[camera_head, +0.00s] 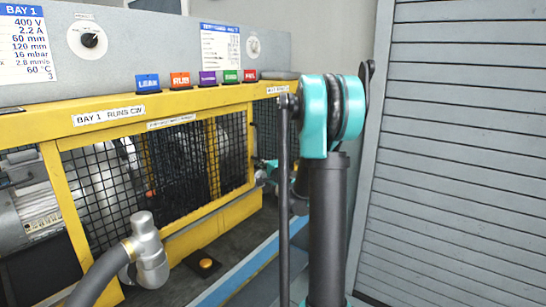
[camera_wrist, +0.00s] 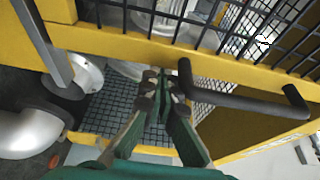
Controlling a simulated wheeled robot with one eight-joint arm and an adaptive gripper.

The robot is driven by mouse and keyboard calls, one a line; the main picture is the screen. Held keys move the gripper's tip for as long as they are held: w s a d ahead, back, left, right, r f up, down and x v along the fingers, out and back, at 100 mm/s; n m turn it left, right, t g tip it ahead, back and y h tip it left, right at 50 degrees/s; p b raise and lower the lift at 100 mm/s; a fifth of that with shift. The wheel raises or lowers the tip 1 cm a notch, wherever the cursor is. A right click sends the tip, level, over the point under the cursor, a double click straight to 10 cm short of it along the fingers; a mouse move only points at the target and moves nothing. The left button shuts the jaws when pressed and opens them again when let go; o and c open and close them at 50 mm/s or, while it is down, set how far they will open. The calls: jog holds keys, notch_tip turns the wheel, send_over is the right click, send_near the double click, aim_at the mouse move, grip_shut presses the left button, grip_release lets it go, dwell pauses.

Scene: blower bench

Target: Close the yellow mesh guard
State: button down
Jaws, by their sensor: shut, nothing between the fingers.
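The yellow mesh guard (camera_wrist: 118,45) crosses the top of the wrist view, with a yellow lower rail and black wire mesh above it. A black bar handle (camera_wrist: 245,101) stands out from the rail at the right. My gripper (camera_wrist: 162,78) is shut and empty, its fingertips just left of the handle's left end; I cannot tell whether they touch. Dark mesh and yellow framing show below the rail. In the head view, yellow-framed mesh (camera_head: 190,155) covers the machine front, and my arm hides part of its right side. The fingers are not clear there.
A grey pipe elbow (camera_head: 147,250) with a hose stands in front of the bench; an elbow also shows in the wrist view (camera_wrist: 28,132). Coloured labelled switches (camera_head: 180,80) line the ledge. A grey slatted wall (camera_head: 455,150) rises at the right.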

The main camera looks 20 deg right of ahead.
aim_at(221, 176)
jog(key=s+a, duration=0.4)
jog(key=a, duration=0.1)
jog(key=s+a, duration=0.4)
jog(key=a, duration=0.1)
jog(key=s+a, duration=0.4)
jog(key=a, duration=0.1)
jog(key=shift+a, duration=0.15)
